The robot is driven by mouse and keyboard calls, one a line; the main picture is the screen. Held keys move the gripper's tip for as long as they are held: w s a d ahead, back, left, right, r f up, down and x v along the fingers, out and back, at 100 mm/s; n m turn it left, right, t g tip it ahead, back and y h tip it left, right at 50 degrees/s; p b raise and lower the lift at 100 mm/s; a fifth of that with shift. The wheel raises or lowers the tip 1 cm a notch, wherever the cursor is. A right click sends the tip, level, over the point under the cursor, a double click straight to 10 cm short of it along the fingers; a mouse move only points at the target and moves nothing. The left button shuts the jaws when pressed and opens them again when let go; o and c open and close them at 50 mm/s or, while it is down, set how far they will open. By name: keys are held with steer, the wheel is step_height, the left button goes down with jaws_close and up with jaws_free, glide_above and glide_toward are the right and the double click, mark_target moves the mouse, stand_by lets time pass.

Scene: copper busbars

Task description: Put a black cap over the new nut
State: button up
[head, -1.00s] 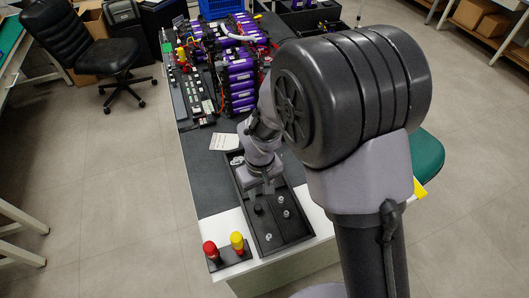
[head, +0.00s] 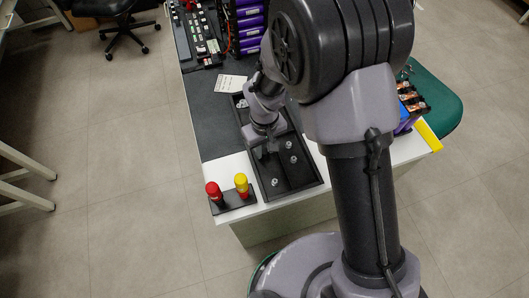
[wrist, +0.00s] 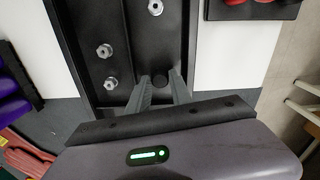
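My gripper (wrist: 160,84) is open, its two fingers reaching down into the black tray (wrist: 143,38). A small round black cap (wrist: 160,81) shows between the fingertips in the wrist view; I cannot tell whether they touch it. In the head view my gripper (head: 267,152) is over the left side of the tray (head: 300,178), and the cap is hidden. Silver nuts stand in the tray: a front one (wrist: 155,8) and two at the side, one (wrist: 104,51) and another (wrist: 111,83). I cannot tell which nut is new.
A stand with red (head: 213,189) and yellow (head: 241,182) handled tools is left of the tray's front end. A white paper (head: 230,82) lies behind. Purple battery modules (head: 249,25) stand further back. Grey bench top (head: 215,125) is clear left of the tray.

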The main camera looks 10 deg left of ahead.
mark_target(264, 151)
jaws_close()
step_height(264, 151, up, 5)
steer(key=p, duration=0.4)
steer(key=shift+r, duration=0.15)
steer(key=w+d+r+m+p, duration=0.2)
steer(key=w+d+r+p, duration=0.2)
steer(key=w+d+r, duration=0.1)
steer(key=w+d+r+m+p, duration=0.2)
steer(key=w+d+r+p, duration=0.3)
steer(key=d, duration=0.3)
steer(key=w+d+r+m+p, duration=0.2)
steer(key=w+d+r+p, duration=0.3)
steer(key=w+d, duration=0.1)
steer(key=shift+d+r, duration=0.3)
steer(key=shift+d, duration=0.45)
step_height(264, 151, down, 4)
steer(key=b, duration=0.3)
steer(key=shift+f, duration=0.2)
steer(key=shift+s+r, duration=0.1)
steer(key=shift+r, duration=0.15)
